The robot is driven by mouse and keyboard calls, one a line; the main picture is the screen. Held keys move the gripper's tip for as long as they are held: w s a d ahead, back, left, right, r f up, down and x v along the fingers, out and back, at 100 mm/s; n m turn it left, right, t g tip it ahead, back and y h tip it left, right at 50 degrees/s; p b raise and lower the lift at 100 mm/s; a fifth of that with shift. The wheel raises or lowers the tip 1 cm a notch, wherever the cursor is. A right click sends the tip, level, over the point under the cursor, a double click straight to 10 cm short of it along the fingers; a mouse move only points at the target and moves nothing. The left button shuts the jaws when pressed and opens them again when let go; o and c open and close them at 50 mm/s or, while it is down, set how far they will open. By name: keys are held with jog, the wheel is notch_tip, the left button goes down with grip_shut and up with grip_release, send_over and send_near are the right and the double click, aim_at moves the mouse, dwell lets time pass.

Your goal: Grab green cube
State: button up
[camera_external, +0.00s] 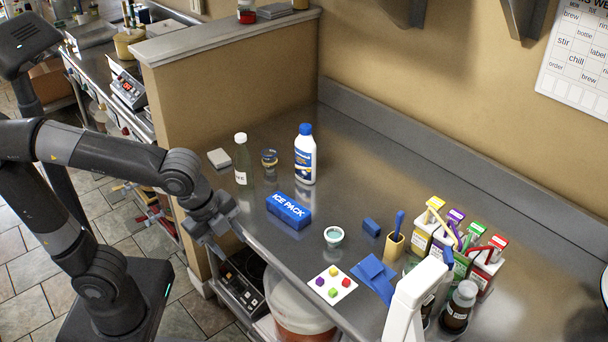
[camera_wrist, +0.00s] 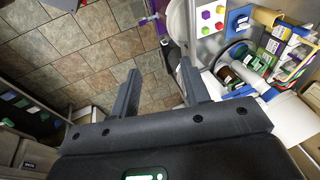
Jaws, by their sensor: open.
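The green cube (camera_external: 333,292) sits at the front corner of a small white card (camera_external: 324,271) on the steel counter. A yellow cube (camera_external: 333,271), a purple cube (camera_external: 320,281) and a red cube (camera_external: 346,282) share the card, spaced apart. The card also shows at the top of the wrist view (camera_wrist: 193,20), right of my fingers. My gripper (camera_external: 214,252) is left of the card, beside the counter's front edge and apart from the cubes. In the wrist view my gripper (camera_wrist: 160,70) is open, with only floor tiles between its fingers.
A large bucket (camera_external: 298,312) sits below the counter edge.

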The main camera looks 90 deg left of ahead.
jog(key=w+a+f+m+g, duration=0.1)
jog(key=w+f+m, duration=0.1)
jog(key=w+m, duration=0.35)
jog(key=w+a+f+m+g, duration=0.1)
jog(key=w+a+f+m, duration=0.1)
jog(key=w+m, duration=0.35)
jog(key=m+g, duration=0.2)
jog(key=m, duration=0.6)
send_over(333, 290)
jog(key=shift+h, duration=0.4)
jog(key=f, duration=1.3)
jog(key=shift+s+a, duration=0.2)
jog(key=shift+s, duration=0.05)
jog(key=shift+w+d+f, duration=0.15)
jog(key=shift+f, duration=1.25)
jog(key=shift+w+d+f, duration=0.1)
jog(key=shift+f, duration=1.25)
jog(key=shift+c, duration=0.2)
grip_shut()
